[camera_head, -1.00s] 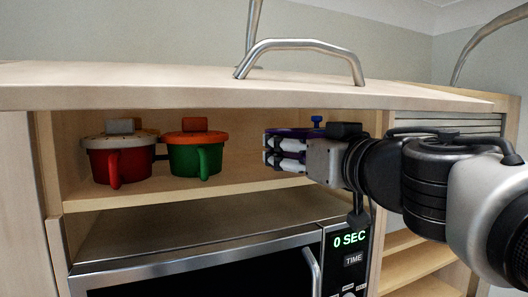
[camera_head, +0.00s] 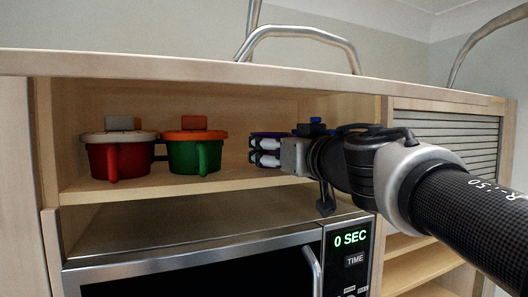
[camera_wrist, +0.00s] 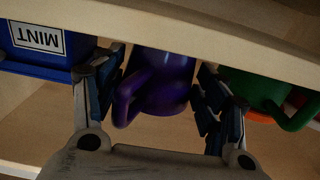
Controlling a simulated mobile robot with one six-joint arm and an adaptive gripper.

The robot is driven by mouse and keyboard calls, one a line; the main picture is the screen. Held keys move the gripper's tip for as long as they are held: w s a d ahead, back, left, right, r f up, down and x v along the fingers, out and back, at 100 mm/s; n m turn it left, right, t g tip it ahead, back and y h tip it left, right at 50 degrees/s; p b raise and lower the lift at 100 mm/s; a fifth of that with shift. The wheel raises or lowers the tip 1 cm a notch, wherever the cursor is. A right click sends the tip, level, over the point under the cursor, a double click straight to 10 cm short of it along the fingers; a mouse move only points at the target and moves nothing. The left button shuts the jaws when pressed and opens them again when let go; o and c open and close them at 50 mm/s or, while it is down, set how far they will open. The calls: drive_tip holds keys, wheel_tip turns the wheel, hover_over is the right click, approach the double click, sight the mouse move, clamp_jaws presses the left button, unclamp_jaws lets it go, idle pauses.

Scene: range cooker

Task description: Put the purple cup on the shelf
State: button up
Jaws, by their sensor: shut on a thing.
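The purple cup (camera_wrist: 160,85) is between the two fingers of my gripper (camera_wrist: 158,100) in the wrist view, its handle toward the camera. In the head view my gripper (camera_head: 266,150) reaches into the shelf compartment from the right, shut on the cup, and only slivers of purple show around the fingers. The shelf (camera_head: 215,185) is the wooden board above the microwave. I cannot tell whether the cup's base touches it.
A red cup (camera_head: 118,162) and a green cup (camera_head: 194,158), both lidded, stand on the shelf left of my gripper. A blue container labelled MINT (camera_wrist: 38,45) is close on the cup's other side. A microwave (camera_head: 190,262) is below; a raised wooden panel (camera_head: 200,70) is above.

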drive_tip(key=shift+w+f, duration=0.15)
drive_tip(key=o, duration=0.8)
drive_tip(key=shift+a+f, duration=0.1)
drive_tip(key=o, duration=0.4)
drive_tip(key=shift+o, duration=0.3)
